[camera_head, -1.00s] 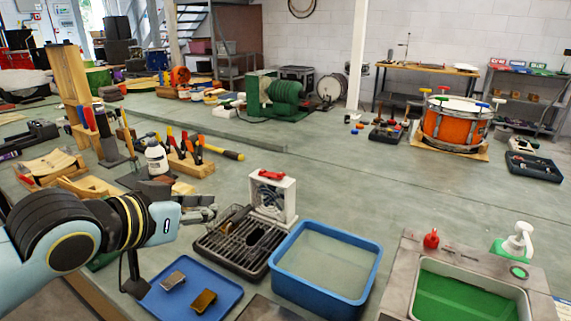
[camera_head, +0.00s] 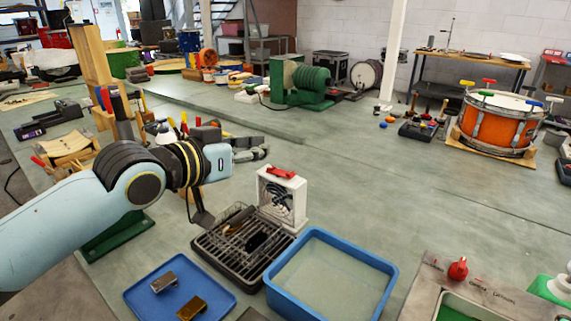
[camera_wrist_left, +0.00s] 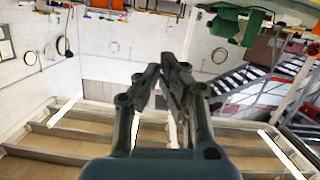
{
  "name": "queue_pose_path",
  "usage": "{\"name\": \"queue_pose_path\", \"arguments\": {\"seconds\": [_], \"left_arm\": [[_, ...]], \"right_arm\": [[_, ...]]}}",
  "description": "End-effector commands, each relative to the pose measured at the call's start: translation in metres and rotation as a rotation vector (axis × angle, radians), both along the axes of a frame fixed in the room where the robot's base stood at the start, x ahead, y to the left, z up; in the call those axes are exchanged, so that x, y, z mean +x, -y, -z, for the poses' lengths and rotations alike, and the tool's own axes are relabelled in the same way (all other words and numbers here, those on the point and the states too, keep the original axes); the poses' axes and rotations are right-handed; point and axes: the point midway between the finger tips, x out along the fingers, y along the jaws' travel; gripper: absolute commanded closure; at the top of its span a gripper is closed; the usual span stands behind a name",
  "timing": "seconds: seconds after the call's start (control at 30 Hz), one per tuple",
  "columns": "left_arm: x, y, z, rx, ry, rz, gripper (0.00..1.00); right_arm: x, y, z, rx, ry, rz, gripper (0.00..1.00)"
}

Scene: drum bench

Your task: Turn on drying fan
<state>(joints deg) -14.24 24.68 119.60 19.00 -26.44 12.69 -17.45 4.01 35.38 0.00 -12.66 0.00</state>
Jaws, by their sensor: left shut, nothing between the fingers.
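The drying fan (camera_head: 283,200) is a small white box with a dark grille, standing upright behind the black drying rack. A red switch or handle (camera_head: 281,172) lies on its top face; whether it is on cannot be told. My left gripper (camera_head: 262,153) is shut and empty, and appears above and a little left of the fan's top, apart from it in the picture. The shut fingers also show in the left wrist view (camera_wrist_left: 167,75), with nothing between them. The wrist view does not show the fan. My right gripper is out of view.
A black drying rack (camera_head: 222,259) stands beside a blue water tub (camera_head: 378,290). A blue tray (camera_head: 145,303) with two small metal parts lies in front. A sink with a red knob (camera_head: 458,268) is at lower right. Bench space right of the fan is clear.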

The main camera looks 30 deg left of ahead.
Motion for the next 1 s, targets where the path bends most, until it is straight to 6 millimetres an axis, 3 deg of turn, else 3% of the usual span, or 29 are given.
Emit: {"name": "queue_pose_path", "arguments": {"seconds": [0.13, 0.37, 0.43, 0.6, 1.0], "left_arm": [[0.032, 0.006, 0.008, -0.008, 0.002, -0.002, 1.00], [0.077, 0.014, 0.019, -0.005, 0.000, 0.000, 1.00], [0.074, 0.015, 0.035, -0.003, -0.006, 0.000, 1.00], [0.073, 0.017, 0.053, -0.002, -0.002, 0.001, 1.00], [0.073, 0.018, 0.059, 0.000, -0.001, 0.000, 1.00]], "right_arm": [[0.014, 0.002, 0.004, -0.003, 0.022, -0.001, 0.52], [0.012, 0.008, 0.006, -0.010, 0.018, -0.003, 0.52], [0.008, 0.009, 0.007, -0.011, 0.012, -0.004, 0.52], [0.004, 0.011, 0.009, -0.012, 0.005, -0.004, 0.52], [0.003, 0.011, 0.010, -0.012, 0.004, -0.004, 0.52]]}}
